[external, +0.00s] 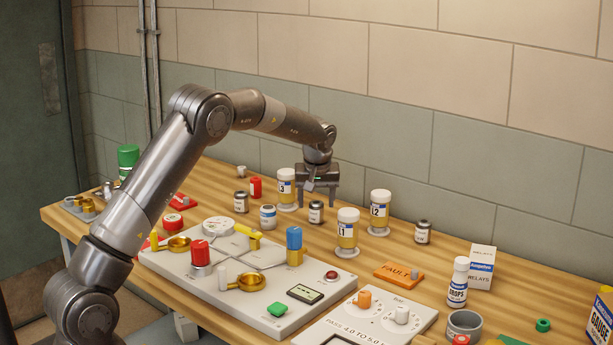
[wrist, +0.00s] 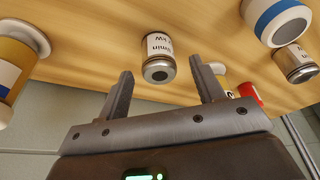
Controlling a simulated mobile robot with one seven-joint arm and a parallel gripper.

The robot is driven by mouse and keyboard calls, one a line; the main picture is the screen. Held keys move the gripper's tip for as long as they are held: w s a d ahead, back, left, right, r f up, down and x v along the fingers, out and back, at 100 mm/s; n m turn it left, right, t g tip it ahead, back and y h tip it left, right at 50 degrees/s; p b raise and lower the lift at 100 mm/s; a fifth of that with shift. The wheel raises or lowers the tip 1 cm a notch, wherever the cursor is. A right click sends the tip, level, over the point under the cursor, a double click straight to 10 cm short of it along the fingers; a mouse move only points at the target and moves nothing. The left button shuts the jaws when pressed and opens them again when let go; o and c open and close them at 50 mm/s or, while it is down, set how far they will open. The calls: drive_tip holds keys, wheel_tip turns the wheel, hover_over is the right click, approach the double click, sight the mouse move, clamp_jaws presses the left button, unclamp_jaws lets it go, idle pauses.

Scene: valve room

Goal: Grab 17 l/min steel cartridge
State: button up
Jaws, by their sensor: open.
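Several small steel cartridges with pale labels stand on the wooden bench. One steel cartridge (external: 316,211) stands just in front of my gripper (external: 319,203). In the wrist view a steel cartridge (wrist: 158,58) appears beyond and between the fingertips of my gripper (wrist: 160,80), apart from both. Its upside-down label shows "l/min" and "kW"; I cannot read the number. My gripper is open and empty. Another steel cartridge (external: 241,202) stands to the left and a third (external: 423,232) to the right; their labels are too small to read.
A blue-banded canister (external: 268,217), red can (external: 255,187) and L3 jar (external: 286,188) stand left of my gripper. Jars L1 (external: 347,232) and L2 (external: 380,212) stand to the right. A control panel (external: 205,275) fills the front. The wall is close behind.

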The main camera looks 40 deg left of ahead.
sight(316, 202)
drive_tip(key=x, duration=0.4)
drive_tip(key=shift+w+f, duration=0.1)
drive_tip(key=c, duration=1.2)
